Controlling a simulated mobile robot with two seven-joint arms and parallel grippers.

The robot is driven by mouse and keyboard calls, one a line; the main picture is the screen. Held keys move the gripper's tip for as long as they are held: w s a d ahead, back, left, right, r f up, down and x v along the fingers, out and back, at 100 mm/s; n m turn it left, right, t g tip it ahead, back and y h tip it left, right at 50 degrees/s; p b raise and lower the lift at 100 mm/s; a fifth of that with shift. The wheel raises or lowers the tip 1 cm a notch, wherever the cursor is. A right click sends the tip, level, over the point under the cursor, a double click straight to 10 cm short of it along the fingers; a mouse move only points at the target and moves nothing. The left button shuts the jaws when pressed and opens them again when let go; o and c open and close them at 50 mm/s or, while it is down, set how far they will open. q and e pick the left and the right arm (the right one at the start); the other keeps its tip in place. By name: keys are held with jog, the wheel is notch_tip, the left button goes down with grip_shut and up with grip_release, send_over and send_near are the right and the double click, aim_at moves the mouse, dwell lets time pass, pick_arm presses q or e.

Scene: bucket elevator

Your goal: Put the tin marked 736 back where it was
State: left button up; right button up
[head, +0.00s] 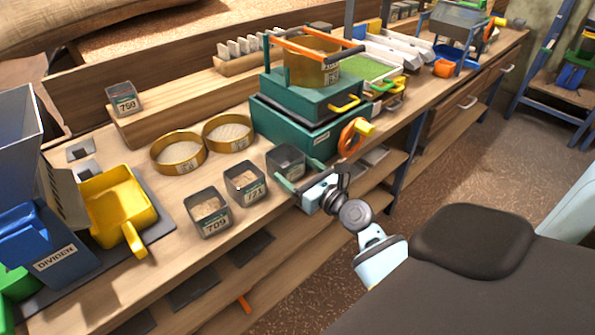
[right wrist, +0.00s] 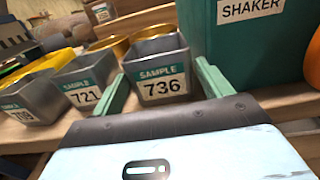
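The tin marked 736 (right wrist: 158,72) is a grey square tin with a SAMPLE label. It stands upright on the bench at the right end of a row of tins, and also shows in the head view (head: 286,160), partly behind my gripper. My right gripper (right wrist: 163,75) is at the bench's front edge. Its green fingers are apart, one on each side of this tin, with a small gap visible on the right. Contact on the left side is unclear. In the head view my right gripper (head: 300,180) comes in from the front. My left gripper is not in view.
Tins 721 (head: 245,183) and 709 (head: 208,212) stand to the left. The green shaker (head: 300,125) is close on the right. Brass sieve rings (head: 178,153) lie behind. Tin 750 (head: 123,99) stands on a wooden step.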

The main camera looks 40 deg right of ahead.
jog(key=shift+r, duration=0.25)
jog(key=s, duration=1.2)
jog(key=shift+d+b, duration=0.35)
jog(key=shift+d, duration=0.05)
jog(key=shift+f, duration=0.15)
jog(key=s+a+f+n+g, duration=0.3)
jog(key=s+a+f+n, duration=0.2)
jog(key=s+f+n, duration=0.3)
jog(key=s+a+f+n+g, duration=0.3)
jog(key=s+a+f+n, duration=0.15)
jog(key=f+n, duration=0.5)
jog(key=s+a+f+n+g, duration=0.1)
jog(key=s+a+f+n, duration=0.1)
jog(key=s+n, duration=0.4)
jog(key=s+a+f+n+g, duration=0.2)
jog(key=s+a+f+n, duration=0.1)
jog(key=s+n, duration=0.4)
jog(key=s+a+f+n+g, duration=0.2)
jog(key=s+n, duration=0.4)
jog(key=shift+s+a+f+y, duration=0.35)
jog(key=shift+s+y, duration=0.05)
